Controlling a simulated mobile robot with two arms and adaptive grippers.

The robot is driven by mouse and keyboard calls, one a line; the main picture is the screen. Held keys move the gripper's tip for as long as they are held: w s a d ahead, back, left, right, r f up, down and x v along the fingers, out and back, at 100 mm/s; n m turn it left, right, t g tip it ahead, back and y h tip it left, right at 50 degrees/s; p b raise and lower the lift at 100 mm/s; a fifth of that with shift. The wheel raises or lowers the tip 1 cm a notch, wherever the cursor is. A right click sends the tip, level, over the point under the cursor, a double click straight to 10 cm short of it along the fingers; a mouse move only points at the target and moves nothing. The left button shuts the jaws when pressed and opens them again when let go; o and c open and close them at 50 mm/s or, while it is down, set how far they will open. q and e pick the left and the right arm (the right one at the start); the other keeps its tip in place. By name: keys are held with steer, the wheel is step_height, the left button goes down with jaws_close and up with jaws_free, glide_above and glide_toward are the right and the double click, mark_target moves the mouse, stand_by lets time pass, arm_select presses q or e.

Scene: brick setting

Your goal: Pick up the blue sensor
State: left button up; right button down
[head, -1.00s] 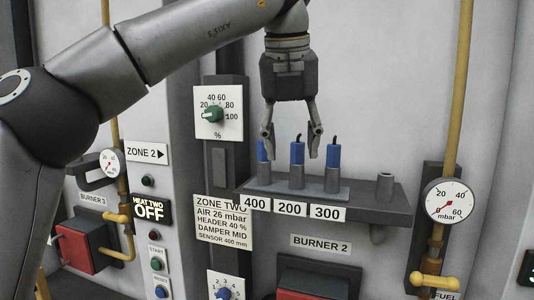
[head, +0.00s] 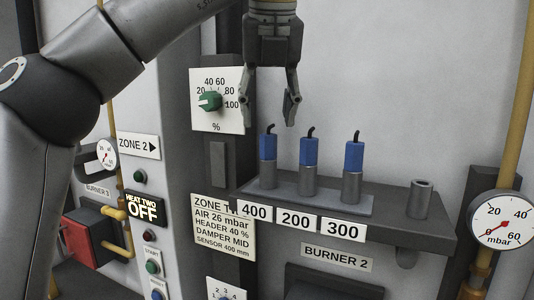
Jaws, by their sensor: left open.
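Three blue sensors with short dark leads stand upright in grey sockets on a plate on the shelf. The left sensor (head: 268,147) is above label 400, the middle sensor (head: 309,151) above label 200, and the right sensor (head: 354,156) above label 300. My left gripper (head: 271,123) points down, open and empty. Its fingertips appear on either side of the left sensor's lead, just above the blue top; exact depth is unclear. My right gripper is not in view.
The grey shelf (head: 405,226) has an empty-looking socket (head: 421,200) at its right. A note (head: 223,228) reads "SENSOR 400 mm". A dial panel (head: 217,101) is left of the gripper; a pressure gauge (head: 502,220) and yellow pipe are at right.

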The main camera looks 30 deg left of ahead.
mark_target(268, 135)
arm_select(q)
steer(key=shift+w+a+f, duration=0.15)
steer(key=shift+w+f, duration=0.05)
steer(key=shift+f, duration=0.2)
steer(key=shift+w+f, duration=0.25)
steer(key=shift+w, duration=0.05)
steer(key=p+x, duration=0.1)
steer(key=x, duration=0.3)
steer(key=shift+f, duration=0.25)
steer(key=shift+w+a+f, duration=0.1)
steer(key=shift+f, duration=0.15)
steer(key=c, duration=0.7)
jaws_close()
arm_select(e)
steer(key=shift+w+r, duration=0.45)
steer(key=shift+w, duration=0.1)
